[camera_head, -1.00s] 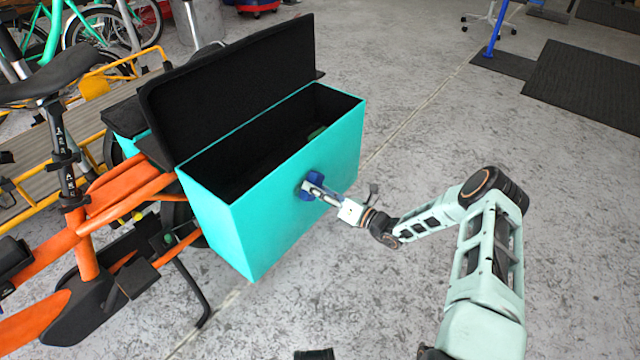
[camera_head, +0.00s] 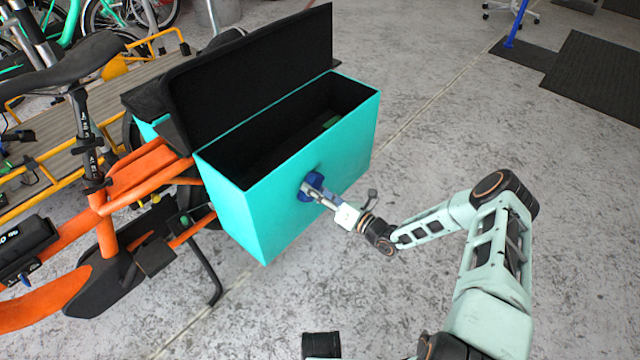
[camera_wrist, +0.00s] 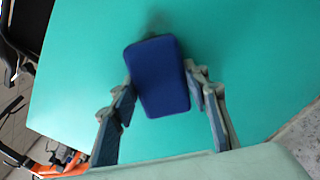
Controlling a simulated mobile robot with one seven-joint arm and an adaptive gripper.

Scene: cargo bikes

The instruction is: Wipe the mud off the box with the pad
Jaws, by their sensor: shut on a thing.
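The turquoise box (camera_head: 250,215) hangs on the side of the orange bike, its black lid (camera_head: 255,85) standing open. In the head view the blue pad (camera_head: 312,182) is at the middle of its outer face. My gripper (camera_head: 318,191) is shut on the pad. In the wrist view the pad (camera_wrist: 158,75) sits between the two fingers (camera_wrist: 160,100), in front of the turquoise face (camera_wrist: 80,70). A faint dark smudge (camera_wrist: 157,22), perhaps mud, shows just past the pad's far edge. The surface behind the pad is hidden, and I cannot tell whether it touches.
The orange bike frame (camera_head: 140,180) and its kickstand (camera_head: 205,270) stand left of the box. A yellow-railed rack (camera_head: 50,165) is behind. Dark mats (camera_head: 600,75) lie at the upper right. The concrete floor right of the box is open.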

